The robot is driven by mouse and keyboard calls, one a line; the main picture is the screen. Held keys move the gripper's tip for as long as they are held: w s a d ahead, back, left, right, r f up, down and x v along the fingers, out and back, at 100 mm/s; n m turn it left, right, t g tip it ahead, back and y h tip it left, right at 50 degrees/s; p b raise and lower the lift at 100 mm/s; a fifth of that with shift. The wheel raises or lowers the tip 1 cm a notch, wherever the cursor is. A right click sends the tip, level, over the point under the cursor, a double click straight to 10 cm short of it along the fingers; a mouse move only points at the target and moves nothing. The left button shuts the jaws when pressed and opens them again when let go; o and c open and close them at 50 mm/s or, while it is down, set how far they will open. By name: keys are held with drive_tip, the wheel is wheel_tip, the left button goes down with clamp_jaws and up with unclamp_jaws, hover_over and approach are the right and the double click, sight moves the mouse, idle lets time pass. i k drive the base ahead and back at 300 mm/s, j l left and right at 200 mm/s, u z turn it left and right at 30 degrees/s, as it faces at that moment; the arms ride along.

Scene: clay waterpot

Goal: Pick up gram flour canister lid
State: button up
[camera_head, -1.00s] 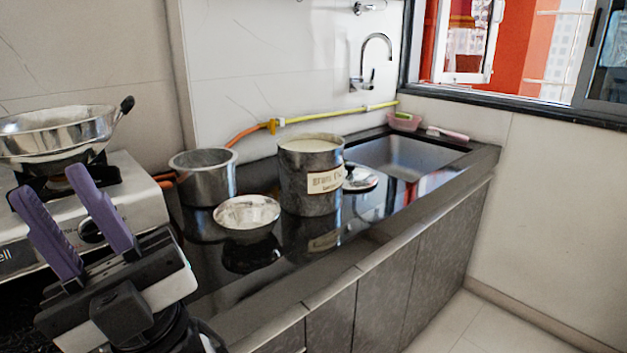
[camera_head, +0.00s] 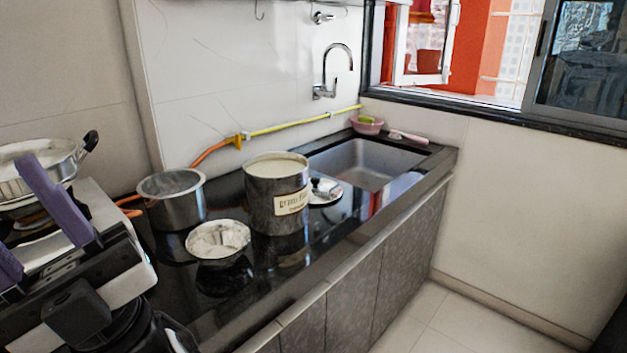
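The gram flour canister (camera_head: 277,207) is a dark grey metal cylinder with a cream label, standing upright and uncovered on the black counter. Pale flour shows at its top. A round silver lid with a black knob (camera_head: 327,190) lies on the counter just behind and right of the canister, partly hidden by it. My gripper (camera_head: 18,215) is at the far left, with its purple fingers apart and nothing seen between them. One finger is partly cut off by the picture's edge. The gripper is well away from the canister and lid.
A steel pot (camera_head: 172,205) and a shallow metal bowl (camera_head: 217,240) stand left of the canister. A stove (camera_head: 112,240) with a pan is at the left. A sink (camera_head: 375,160) lies beyond the lid. A yellow-orange hose (camera_head: 290,125) runs along the wall.

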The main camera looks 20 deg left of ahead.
sight(321, 191)
drive_tip(key=i+l+u, duration=0.4)
drive_tip(key=i+l, duration=0.2)
drive_tip(key=i+l+u, duration=0.4)
drive_tip(key=i+l, duration=0.3)
drive_tip(key=l, duration=0.15)
